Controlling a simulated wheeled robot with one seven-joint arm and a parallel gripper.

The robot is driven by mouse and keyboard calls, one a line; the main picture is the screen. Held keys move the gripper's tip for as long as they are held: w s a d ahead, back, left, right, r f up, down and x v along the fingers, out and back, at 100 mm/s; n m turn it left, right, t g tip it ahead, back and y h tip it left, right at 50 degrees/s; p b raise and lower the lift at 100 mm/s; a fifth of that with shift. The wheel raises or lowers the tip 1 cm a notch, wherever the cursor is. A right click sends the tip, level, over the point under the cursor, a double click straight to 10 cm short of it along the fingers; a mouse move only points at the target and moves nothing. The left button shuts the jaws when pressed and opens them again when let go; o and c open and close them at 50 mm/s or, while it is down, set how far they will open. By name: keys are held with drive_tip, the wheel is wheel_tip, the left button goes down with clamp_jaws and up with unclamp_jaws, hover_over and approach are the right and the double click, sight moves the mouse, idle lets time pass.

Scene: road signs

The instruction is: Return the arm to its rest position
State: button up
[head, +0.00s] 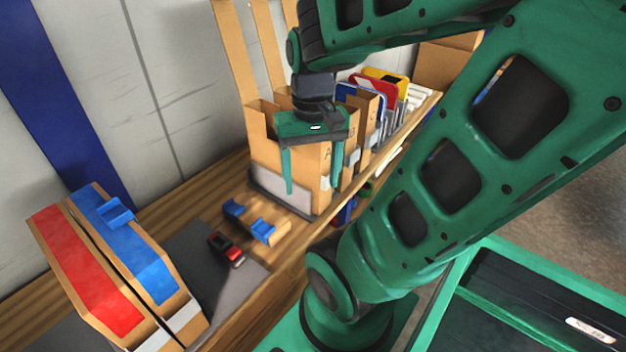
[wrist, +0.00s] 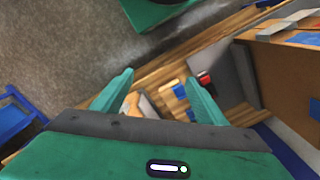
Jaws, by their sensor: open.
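My green arm rises from its base at the lower middle of the head view and bends over at the top. My gripper (head: 312,190) points down in front of the wooden lettered bins (head: 322,160) and above the wooden bench. Its two fingers are apart with nothing between them. In the wrist view my gripper (wrist: 160,88) is also open, with the bench surface (wrist: 150,72) visible beyond the fingers.
Road signs (head: 372,84) stand behind the bins. A red and blue box pair (head: 118,262) stands at the left. A small red-black object (head: 226,249) and blue-topped blocks (head: 250,222) lie on the bench. The floor (wrist: 60,50) is open beyond the bench edge.

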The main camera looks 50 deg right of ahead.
drive_tip(key=shift+s+a+r+n, duration=0.1)
drive_tip(key=shift+s+a+n, duration=0.1)
drive_tip(key=shift+s, duration=0.35)
drive_tip(key=shift+s+a+r+n, duration=0.1)
drive_tip(key=shift+s+n, duration=0.1)
drive_tip(key=shift+s, duration=0.3)
